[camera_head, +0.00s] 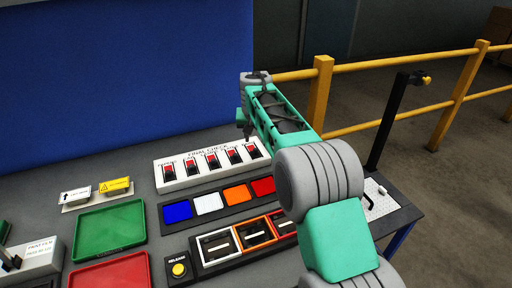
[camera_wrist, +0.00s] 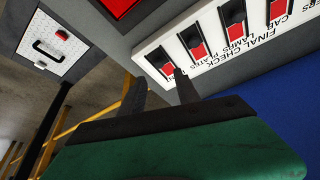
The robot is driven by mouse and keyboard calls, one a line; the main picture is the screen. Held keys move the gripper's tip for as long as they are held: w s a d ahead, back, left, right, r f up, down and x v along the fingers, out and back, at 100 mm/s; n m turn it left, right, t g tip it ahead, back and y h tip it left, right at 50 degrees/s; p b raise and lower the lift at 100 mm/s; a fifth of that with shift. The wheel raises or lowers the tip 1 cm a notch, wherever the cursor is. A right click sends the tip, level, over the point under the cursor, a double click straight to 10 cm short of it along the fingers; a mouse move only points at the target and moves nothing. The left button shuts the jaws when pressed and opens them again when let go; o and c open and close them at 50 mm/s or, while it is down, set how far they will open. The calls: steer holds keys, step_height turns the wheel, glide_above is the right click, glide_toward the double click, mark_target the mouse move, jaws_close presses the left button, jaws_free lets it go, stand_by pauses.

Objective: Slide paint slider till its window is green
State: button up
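The white "FINAL CHECK" panel (camera_head: 208,163) carries a row of sliders with black knobs and red windows. The slider at its right end (camera_head: 253,151) shows red. In the wrist view this end slider (camera_wrist: 160,62) has a black knob and a red window; its label is partly hidden by a finger, and the visible end seems to read "NT". My gripper (camera_wrist: 160,90) has its two dark fingers apart, with this slider beyond the gap and no object held. In the head view my gripper (camera_head: 246,130) hangs just above the panel's right end. I cannot tell if a finger touches it.
Coloured squares (camera_head: 208,203) and framed slots (camera_head: 254,234) lie in front of the panel. A green tray (camera_head: 110,227), a red tray (camera_head: 112,273) and a yellow release button (camera_head: 178,269) are to the left. A blue wall (camera_head: 120,75) stands behind; yellow railing (camera_head: 405,119) is at right.

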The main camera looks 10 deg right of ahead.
mark_target(256, 149)
steer(key=p+x, duration=0.1)
steer(key=x, duration=0.6)
steer(key=shift+w+d+f, duration=0.1)
steer(key=shift+f, duration=0.05)
steer(key=shift+c, duration=0.3)
jaws_close()
stand_by(0.8)
